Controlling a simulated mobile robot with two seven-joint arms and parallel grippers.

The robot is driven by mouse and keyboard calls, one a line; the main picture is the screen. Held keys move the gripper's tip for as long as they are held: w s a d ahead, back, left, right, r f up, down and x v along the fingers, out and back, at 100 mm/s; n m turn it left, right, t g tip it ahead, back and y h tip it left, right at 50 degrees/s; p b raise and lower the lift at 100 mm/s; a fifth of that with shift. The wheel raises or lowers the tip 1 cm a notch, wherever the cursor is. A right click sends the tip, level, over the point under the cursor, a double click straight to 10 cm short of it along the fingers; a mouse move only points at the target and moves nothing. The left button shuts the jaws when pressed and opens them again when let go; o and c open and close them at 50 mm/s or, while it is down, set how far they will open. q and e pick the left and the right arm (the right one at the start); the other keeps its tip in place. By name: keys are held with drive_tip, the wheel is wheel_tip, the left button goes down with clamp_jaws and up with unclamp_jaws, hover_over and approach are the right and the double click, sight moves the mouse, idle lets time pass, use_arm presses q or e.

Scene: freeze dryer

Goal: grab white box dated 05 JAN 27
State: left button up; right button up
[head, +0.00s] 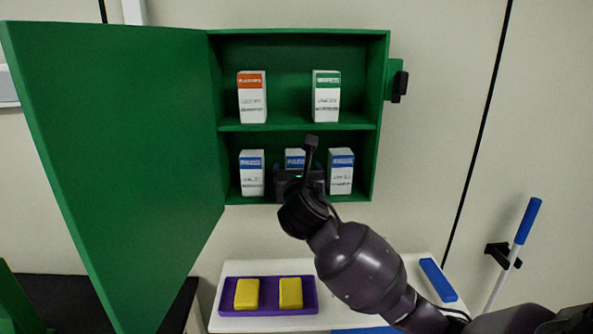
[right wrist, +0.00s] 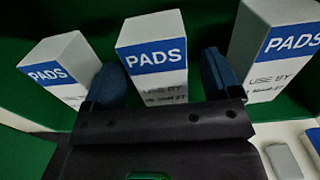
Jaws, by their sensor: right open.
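Three white boxes with blue bands stand on the lower shelf of the open green cabinet (head: 297,125): a left one (head: 252,175), a middle one (head: 295,157) and a right one (head: 341,172). In the right wrist view the bands read PADS on the left (right wrist: 62,72), middle (right wrist: 153,60) and right box (right wrist: 275,50). The small dates under USE BY are too blurred to read surely. My right gripper (head: 299,176) is in front of the middle box, hiding its lower part. Its open fingers (right wrist: 160,78) stand either side of that box. My left gripper is out of view.
An orange-banded box (head: 252,97) and a green-banded box (head: 326,96) stand on the upper shelf. The cabinet door (head: 120,150) is swung open to the left. Below, a white table (head: 230,270) holds a purple tray (head: 268,310) with two yellow blocks.

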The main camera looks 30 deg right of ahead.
drive_tip(key=shift+x, duration=1.2)
drive_tip(key=shift+c, duration=0.5)
drive_tip(key=c, duration=0.9)
drive_tip(key=shift+r, duration=0.1)
